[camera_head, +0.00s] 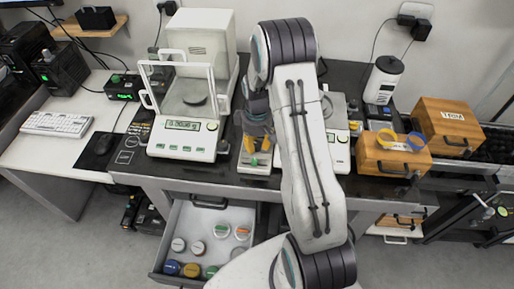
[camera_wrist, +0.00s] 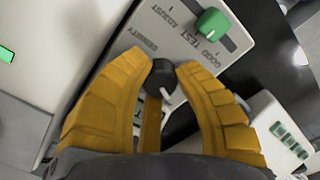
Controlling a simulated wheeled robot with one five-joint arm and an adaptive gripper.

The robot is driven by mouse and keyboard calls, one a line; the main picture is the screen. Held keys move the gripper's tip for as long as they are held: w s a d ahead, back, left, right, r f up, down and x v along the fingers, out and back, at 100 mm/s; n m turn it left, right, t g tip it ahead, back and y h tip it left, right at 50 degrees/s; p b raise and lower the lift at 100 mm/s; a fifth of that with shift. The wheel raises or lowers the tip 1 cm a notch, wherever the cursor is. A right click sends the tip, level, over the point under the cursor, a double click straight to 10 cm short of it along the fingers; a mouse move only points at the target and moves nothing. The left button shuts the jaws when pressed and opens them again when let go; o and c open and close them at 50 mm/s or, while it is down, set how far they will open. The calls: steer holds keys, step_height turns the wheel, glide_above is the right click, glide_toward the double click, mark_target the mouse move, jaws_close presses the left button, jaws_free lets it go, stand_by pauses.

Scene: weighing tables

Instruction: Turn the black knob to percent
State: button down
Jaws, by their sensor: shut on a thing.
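The black knob (camera_wrist: 161,72) sits on a light panel in the wrist view, with a white pointer mark toward its lower right. My gripper (camera_wrist: 163,67) has its two yellow fingers shut on the knob, one on each side near the tips. The panel (camera_wrist: 163,35) has the printed words DENSITY, ADJUST and GOOD TEST; I cannot make out a percent label, and the lettering below the knob is partly hidden by my fingers. In the head view my gripper (camera_head: 257,147) points down at the small white device between the balances; the black knob cannot be made out there.
A balance with a glass shield (camera_head: 185,138) stands left of my gripper. An open drawer (camera_head: 176,225) with several lidded jars lies below. Wooden boxes (camera_head: 392,156) stand at the right.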

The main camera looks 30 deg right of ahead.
steer(key=m+b, duration=0.1)
steer(key=m, duration=0.1)
steer(key=m+b, duration=0.1)
steer(key=m, duration=0.1)
steer(key=shift+s+f+m, duration=0.1)
steer(key=shift+f+m, duration=0.1)
steer(key=shift+m, duration=0.1)
steer(key=m+b, duration=0.2)
steer(key=m, duration=0.3)
steer(key=m+b, duration=0.1)
steer(key=m, duration=0.4)
steer(key=shift+m+b, duration=0.4)
steer(key=m, duration=0.4)
steer(key=shift+r+m+b, duration=0.1)
steer(key=shift+m+b, duration=0.3)
steer(key=c, duration=0.9)
jaws_free()
steer(key=shift+r, duration=0.1)
